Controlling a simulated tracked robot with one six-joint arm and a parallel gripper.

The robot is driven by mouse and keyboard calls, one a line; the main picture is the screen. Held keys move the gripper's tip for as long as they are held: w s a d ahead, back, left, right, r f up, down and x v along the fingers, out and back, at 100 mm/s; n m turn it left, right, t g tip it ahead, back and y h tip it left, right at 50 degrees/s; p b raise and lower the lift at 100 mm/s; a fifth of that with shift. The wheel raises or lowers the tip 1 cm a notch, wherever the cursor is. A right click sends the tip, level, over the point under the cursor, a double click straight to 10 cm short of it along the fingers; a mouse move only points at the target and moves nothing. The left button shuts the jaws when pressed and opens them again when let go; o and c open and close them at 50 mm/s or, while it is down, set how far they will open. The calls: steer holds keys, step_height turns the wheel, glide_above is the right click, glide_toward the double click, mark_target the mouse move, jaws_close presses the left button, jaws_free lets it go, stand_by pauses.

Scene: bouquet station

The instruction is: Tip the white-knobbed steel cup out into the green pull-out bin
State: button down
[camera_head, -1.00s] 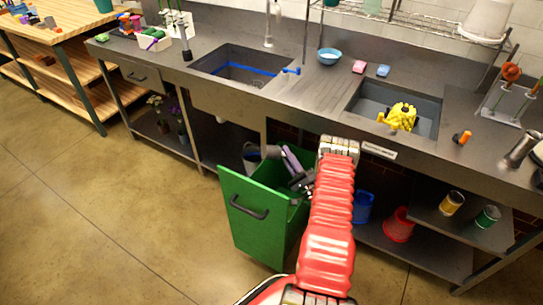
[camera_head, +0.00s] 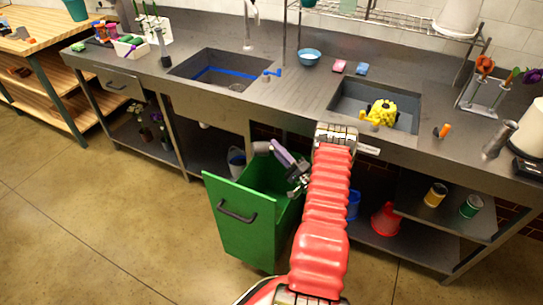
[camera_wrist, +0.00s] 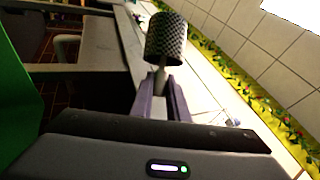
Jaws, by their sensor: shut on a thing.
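My gripper (camera_head: 281,153) is shut on a dark grey steel cup (camera_head: 262,147), out beyond its purple fingers. In the wrist view the cup (camera_wrist: 166,40) is a patterned cylinder, with a pale stem between the fingers (camera_wrist: 160,100). The white knob cannot be made out, and the cup's mouth and contents do not show clearly. The green pull-out bin (camera_head: 240,222) stands open in front of the counter. In the head view the gripper and cup appear above its opening, the cup toward the back. A green surface (camera_wrist: 15,100) fills the wrist view's left edge.
The steel counter (camera_head: 290,92) runs behind, with a yellow object (camera_head: 382,112) at the right sink. A steel cylinder (camera_head: 498,140) and white cylinder (camera_head: 528,130) stand at the right. The floor in front is clear.

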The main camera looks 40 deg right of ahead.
steer(key=shift+d+r+n+g+y, duration=0.2)
steer(key=shift+r+n+g+y, duration=0.15)
steer(key=shift+r+n, duration=0.45)
steer(key=shift+w+a+n+y, duration=0.1)
steer(key=shift+a+n+y, duration=0.15)
steer(key=shift+n, duration=0.25)
steer(key=shift+w+a+f+n+g+y, duration=0.15)
steer(key=shift+a+f+n+g+y, duration=0.35)
steer(key=shift+a+f+n+g, duration=0.45)
steer(key=shift+f+n, duration=0.4)
steer(key=shift+n, duration=0.05)
steer(key=shift+a, duration=0.1)
